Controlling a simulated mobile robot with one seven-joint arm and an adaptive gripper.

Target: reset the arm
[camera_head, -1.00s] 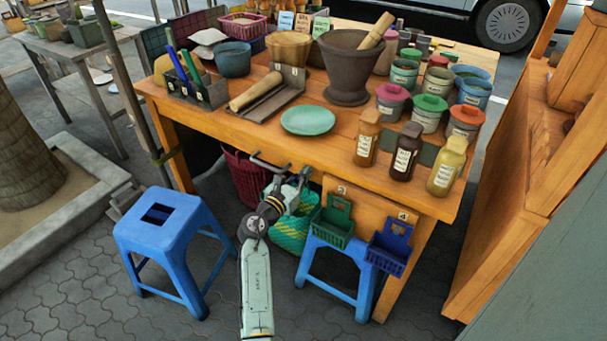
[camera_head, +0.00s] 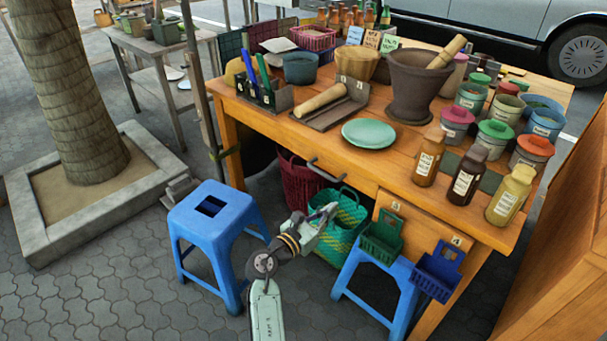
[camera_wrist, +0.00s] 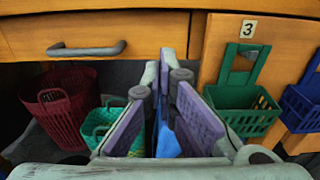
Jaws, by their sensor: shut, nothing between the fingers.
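My gripper (camera_head: 330,210) is on my outstretched arm, in front of the wooden table (camera_head: 400,170) and below the drawer handle (camera_head: 325,174). It is shut and empty. In the wrist view its two fingers with purple pads (camera_wrist: 166,75) stand close together, pointing at the table front. The grey handle (camera_wrist: 87,49) shows to their left, apart from them, on a wooden drawer front (camera_wrist: 60,28).
A green woven basket (camera_head: 340,220) and dark red basket (camera_head: 300,185) sit under the table. Blue stools (camera_head: 212,225) stand left and under it. Green (camera_head: 382,235) and blue (camera_head: 437,275) baskets hang at right. The tabletop holds a mortar (camera_head: 415,85), plate (camera_head: 369,133) and bottles.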

